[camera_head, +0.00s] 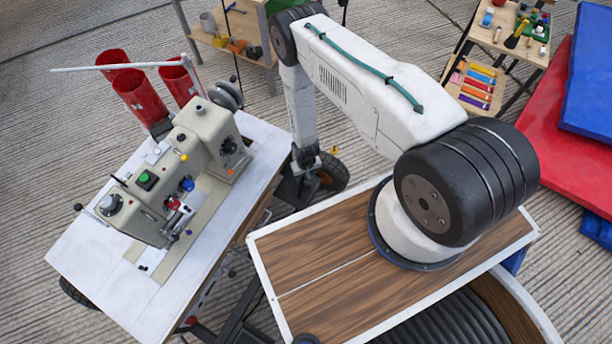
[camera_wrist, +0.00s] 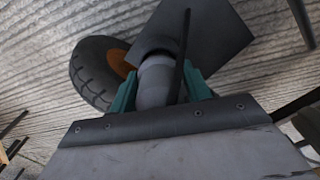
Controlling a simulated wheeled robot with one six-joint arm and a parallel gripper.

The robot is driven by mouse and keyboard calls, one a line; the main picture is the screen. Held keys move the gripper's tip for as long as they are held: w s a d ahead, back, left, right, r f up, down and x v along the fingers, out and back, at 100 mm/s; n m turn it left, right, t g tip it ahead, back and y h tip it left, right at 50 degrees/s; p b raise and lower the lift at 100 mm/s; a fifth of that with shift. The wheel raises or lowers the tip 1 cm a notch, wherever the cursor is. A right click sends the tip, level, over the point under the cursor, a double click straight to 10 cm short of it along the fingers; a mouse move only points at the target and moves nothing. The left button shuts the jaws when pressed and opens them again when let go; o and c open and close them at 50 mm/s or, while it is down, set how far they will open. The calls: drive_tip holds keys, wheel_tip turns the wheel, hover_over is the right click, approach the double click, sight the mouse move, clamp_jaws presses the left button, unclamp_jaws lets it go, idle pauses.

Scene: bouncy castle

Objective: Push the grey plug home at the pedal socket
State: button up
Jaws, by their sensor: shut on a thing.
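In the wrist view my gripper (camera_wrist: 161,74) is shut, its two teal fingers on either side of the grey plug (camera_wrist: 155,90). The plug is a smooth, rounded grey cylinder. Its far end meets a darker rounded part (camera_wrist: 156,48) in front of a flat dark grey plate (camera_wrist: 215,30), which may be the pedal. I cannot make out the socket opening, or whether the plug is seated in it. A thin black strip (camera_wrist: 186,50) crosses in front of the plug's right side.
A black tyre with an orange hub (camera_wrist: 118,64) is close to the left finger. In the head view a sewing machine (camera_head: 190,165) stands on a white table (camera_head: 90,270) left of my arm. A shelf (camera_head: 255,20) and a toy bench (camera_head: 525,50) stand behind.

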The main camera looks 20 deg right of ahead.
drive_tip(key=shift+r, duration=1)
drive_tip(key=shift+r, duration=0.1)
drive_tip(key=shift+f, duration=1.65)
idle(1.0)
drive_tip(key=o, duration=1.1)
drive_tip(key=shift+r, duration=3.9)
drive_tip(key=shift+s, duration=0.1)
